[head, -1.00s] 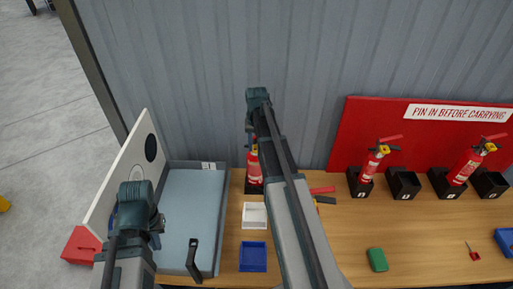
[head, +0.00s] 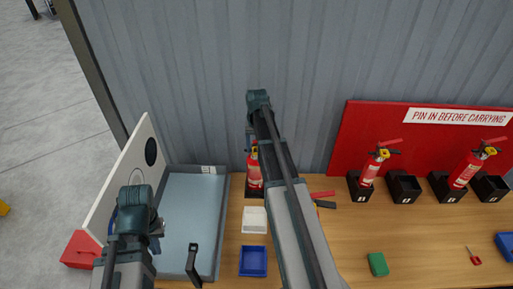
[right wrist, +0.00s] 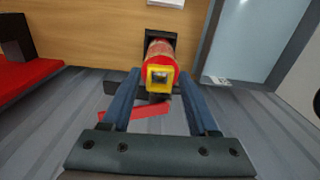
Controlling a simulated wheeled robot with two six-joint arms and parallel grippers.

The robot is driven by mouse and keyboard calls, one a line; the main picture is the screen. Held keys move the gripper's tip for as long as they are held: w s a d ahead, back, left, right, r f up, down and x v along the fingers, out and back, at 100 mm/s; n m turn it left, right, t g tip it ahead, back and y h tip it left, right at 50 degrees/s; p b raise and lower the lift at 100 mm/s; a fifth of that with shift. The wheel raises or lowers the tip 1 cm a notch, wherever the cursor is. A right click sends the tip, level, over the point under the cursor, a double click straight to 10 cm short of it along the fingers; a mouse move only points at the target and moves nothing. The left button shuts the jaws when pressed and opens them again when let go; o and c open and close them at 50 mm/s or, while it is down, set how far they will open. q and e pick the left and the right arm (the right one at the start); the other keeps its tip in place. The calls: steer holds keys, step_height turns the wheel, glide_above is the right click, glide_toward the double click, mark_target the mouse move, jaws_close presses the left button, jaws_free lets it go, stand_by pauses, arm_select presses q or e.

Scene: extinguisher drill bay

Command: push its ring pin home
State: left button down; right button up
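A red fire extinguisher (head: 254,172) stands at the back of the bench, partly hidden behind my right arm. In the right wrist view its red body (right wrist: 160,50) and yellow collar (right wrist: 160,70) sit between the fingers of my right gripper (right wrist: 160,86). The fingers are apart, one on each side of the collar, and appear not to press on it. A red lever (right wrist: 136,111) extends below the collar. I cannot make out a ring pin there. My left gripper (head: 156,229) is over the left side of the blue-grey tray; its fingers are too small to read.
Two more extinguishers (head: 371,166) (head: 468,168) stand in black holders before a red board (head: 345,130). A white tray (head: 254,220), a blue tray (head: 253,262), a green block (head: 378,264) and a small red-handled item (head: 474,257) lie on the bench. The blue-grey tray (head: 218,215) is at left.

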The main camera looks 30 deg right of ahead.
steer(key=shift+o, duration=0.8)
step_height(320, 180, up, 14)
steer(key=p, duration=1.3)
steer(key=shift+p, duration=0.4)
steer(key=shift+f, duration=0.15)
steer(key=s+a+f+n+b, duration=0.3)
steer(key=s+a+f+b, duration=0.4)
steer(key=a, duration=0.4)
steer(key=s+a+f+n+b, duration=0.3)
steer(key=s+a+f+b, duration=0.4)
steer(key=a, duration=0.4)
steer(key=s+a+f+n+h+b, duration=0.1)
steer(key=s+a+f+n+b, duration=0.2)
steer(key=s+a+f+b, duration=0.3)
steer(key=s+a+b, duration=0.1)
steer(key=a, duration=0.4)
steer(key=shift+s+f+n, duration=0.15)
steer(key=shift+f+n, duration=0.15)
steer(key=shift+f, duration=0.1)
